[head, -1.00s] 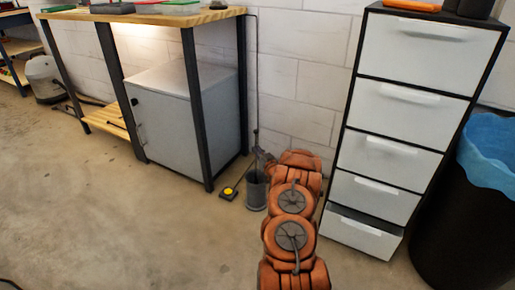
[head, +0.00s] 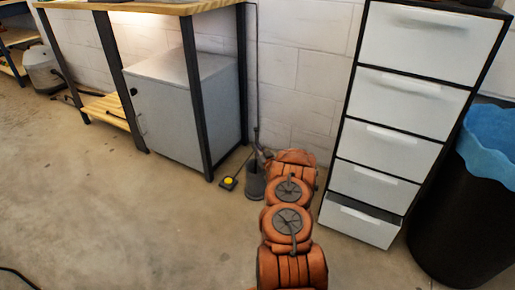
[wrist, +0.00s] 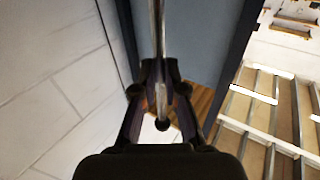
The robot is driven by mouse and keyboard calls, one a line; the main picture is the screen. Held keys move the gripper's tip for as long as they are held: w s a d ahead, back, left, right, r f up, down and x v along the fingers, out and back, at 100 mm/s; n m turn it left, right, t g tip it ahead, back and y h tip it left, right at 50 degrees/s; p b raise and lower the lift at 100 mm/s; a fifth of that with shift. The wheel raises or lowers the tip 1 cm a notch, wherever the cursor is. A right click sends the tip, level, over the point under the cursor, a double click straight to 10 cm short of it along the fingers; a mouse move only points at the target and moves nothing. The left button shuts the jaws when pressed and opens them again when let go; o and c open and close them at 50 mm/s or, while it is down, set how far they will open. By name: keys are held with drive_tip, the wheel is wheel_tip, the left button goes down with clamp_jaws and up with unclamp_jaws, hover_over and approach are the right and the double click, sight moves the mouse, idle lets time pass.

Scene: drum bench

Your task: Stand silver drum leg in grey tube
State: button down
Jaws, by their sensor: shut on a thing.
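The grey tube (head: 255,184) stands upright on the floor by the right front leg of the workbench. My gripper (head: 261,153) is just above and beside the tube's mouth at its upper right. In the wrist view my gripper (wrist: 160,75) is shut on the silver drum leg (wrist: 157,30), a thin shiny rod. The rod runs up out of that picture, and a dark round tip shows below the fingers. The leg is too thin in the head view to tell whether any of it is inside the tube.
A small black box with a yellow button (head: 229,183) lies on the floor left of the tube. The grey cabinet (head: 170,115) stands under the workbench (head: 150,8). A white drawer unit (head: 405,105) and a black bin (head: 455,220) stand right. Floor at the front left is mostly clear.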

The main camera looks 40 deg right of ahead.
drive_tip(key=c, duration=1.2)
unclamp_jaws()
drive_tip(key=shift+o, duration=0.2)
drive_tip(key=v, duration=1.2)
drive_tip(key=shift+r, duration=0.1)
